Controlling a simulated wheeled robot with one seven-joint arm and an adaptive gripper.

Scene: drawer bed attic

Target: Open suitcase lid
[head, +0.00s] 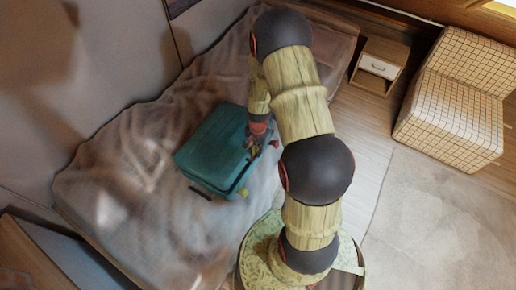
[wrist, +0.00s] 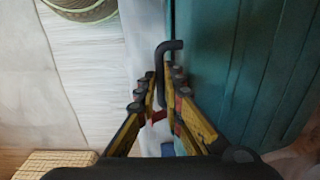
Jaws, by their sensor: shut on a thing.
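A teal suitcase (head: 212,150) lies flat on the bed, and its lid looks closed. My gripper (head: 262,148) is at the suitcase's right side in the head view, with my arm hiding part of that edge. In the wrist view the suitcase's teal side (wrist: 235,60) fills the right part. A dark bent handle (wrist: 171,46) stands at its edge, and my gripper (wrist: 162,85) has its yellow fingers on both sides of this handle, shut on it. The contact itself is partly hidden by the fingers.
A small nightstand (head: 379,66) and a checkered armchair (head: 455,98) stand to the right. A rug (head: 430,220) covers open floor there.

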